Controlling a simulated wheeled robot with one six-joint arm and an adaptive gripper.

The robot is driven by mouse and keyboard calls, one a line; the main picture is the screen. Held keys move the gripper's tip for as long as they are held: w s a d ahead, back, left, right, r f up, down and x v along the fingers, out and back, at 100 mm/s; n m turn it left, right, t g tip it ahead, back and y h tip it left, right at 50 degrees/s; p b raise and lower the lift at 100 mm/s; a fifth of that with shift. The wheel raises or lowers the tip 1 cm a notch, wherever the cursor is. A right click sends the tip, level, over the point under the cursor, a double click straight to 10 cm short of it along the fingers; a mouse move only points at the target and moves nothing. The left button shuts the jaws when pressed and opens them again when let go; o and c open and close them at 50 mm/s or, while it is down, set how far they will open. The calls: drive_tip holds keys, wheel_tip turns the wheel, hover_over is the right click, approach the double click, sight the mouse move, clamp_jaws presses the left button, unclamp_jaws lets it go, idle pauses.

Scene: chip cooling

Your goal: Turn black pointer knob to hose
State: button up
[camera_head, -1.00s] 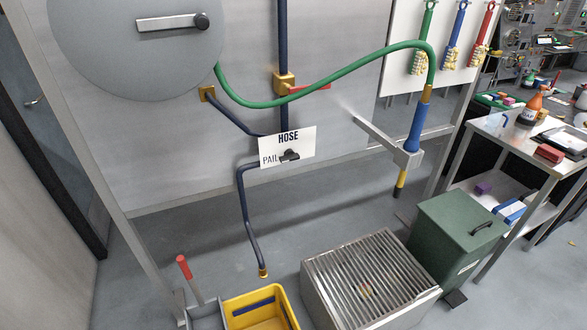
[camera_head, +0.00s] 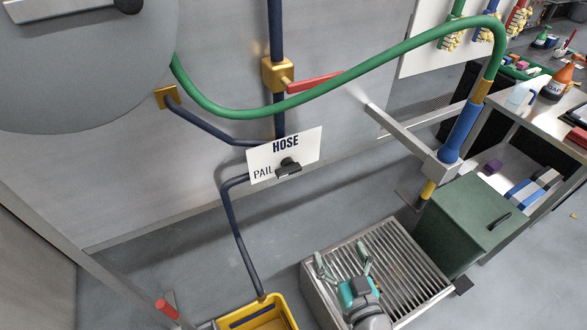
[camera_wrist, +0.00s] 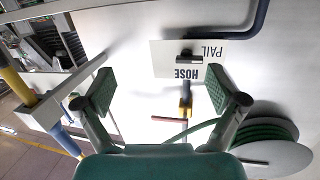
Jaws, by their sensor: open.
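The black pointer knob (camera_head: 289,168) sits on a white sign plate (camera_head: 310,150) marked HOSE above it and PAIL at its left. Its bar lies roughly level, in line with PAIL; I cannot tell which end is the pointer. My gripper (camera_head: 343,256) is low in the head view, over the floor grate, below the plate and apart from it. The wrist view shows the plate upside down, with the knob (camera_wrist: 186,57) beyond the open, empty fingers (camera_wrist: 160,90).
A green hose (camera_head: 330,92) arches above the plate to a blue nozzle (camera_head: 460,133) on a metal bracket. A red-handled valve (camera_head: 277,75) sits on the pipe above. The yellow pail (camera_head: 280,312), metal grate (camera_head: 425,285) and green bin (camera_head: 470,225) stand below.

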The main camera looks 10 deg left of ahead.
sight(291, 173)
drive_tip(key=w+a+r+n+y, duration=0.1)
drive_tip(key=w+a+r, duration=0.1)
drive_tip(key=w+a, duration=0.2)
drive_tip(key=w+a+r+n+y, duration=0.1)
drive_tip(key=w+a+r, duration=0.2)
drive_tip(key=w+a, duration=0.2)
drive_tip(key=w+a+r+n+y, duration=0.1)
drive_tip(key=w+a+r, duration=0.2)
drive_tip(key=w, duration=0.5)
drive_tip(key=shift+a+r+g+y, duration=0.1)
drive_tip(key=shift+a+g+y, duration=0.25)
drive_tip(key=shift+a, duration=0.55)
drive_tip(key=c, duration=1.2)
